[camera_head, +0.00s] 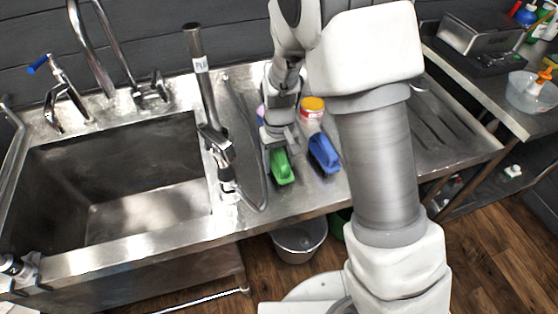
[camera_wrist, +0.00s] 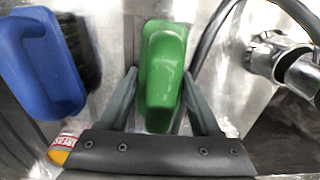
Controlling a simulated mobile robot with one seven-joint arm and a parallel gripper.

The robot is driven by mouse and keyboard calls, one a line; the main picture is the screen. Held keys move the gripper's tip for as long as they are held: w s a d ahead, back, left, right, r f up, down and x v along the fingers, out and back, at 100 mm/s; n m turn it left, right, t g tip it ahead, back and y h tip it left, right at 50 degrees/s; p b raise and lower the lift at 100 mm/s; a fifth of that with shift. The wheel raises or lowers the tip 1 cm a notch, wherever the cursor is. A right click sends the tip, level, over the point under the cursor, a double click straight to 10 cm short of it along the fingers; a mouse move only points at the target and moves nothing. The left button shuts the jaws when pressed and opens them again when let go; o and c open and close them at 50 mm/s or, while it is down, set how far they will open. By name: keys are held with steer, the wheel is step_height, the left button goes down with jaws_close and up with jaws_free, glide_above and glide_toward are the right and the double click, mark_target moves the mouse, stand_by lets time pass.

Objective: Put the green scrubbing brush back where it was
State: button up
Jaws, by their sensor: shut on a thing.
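The green scrubbing brush (camera_head: 281,167) is at the steel counter beside the sink, in front of my gripper (camera_head: 274,144). In the wrist view the green brush (camera_wrist: 163,72) lies between the two fingers of my gripper (camera_wrist: 163,92), which are shut on it. The brush's green handle side faces the wrist camera; its bristles are hidden. I cannot tell whether it touches the counter. A blue scrubbing brush (camera_head: 324,153) stands just to its right in the head view and shows at the left in the wrist view (camera_wrist: 42,62), apart from the green one.
The sink (camera_head: 110,180) lies to the left, with a spray tap (camera_head: 215,140) and hose (camera_head: 262,190) close to the green brush. A yellow-lidded tub (camera_head: 312,108) stands behind the blue brush. A grey bucket (camera_head: 299,240) is below the counter. The drainboard (camera_head: 440,125) at right looks clear.

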mark_target(280, 152)
steer(key=o, duration=1.3)
steer(key=shift+f, duration=0.1)
step_height(280, 152, up, 12)
steer(key=shift+p, duration=0.95)
steer(key=shift+d+r, duration=0.1)
steer(key=shift+r, duration=0.35)
steer(key=s+d+r+m+t, duration=0.1)
steer(key=s+d+r+t, duration=0.1)
steer(key=s+d+r, duration=0.3)
steer(key=s+d+r+m+t, duration=0.1)
steer(key=s+d+r, duration=0.25)
steer(key=r, duration=0.35)
steer(key=shift+s+d+r+m+t, duration=0.2)
steer(key=shift+s+d+r+t, duration=0.35)
steer(key=shift+s, duration=1.1)
steer(key=shift+s+d+r+m+t, duration=0.25)
steer(key=shift+s+d+r, duration=0.35)
steer(key=shift+s, duration=1.1)
steer(key=shift+s+d+r+m+t, duration=0.15)
steer(key=shift+s+d+r+t, duration=0.45)
steer(key=shift+s, duration=1.05)
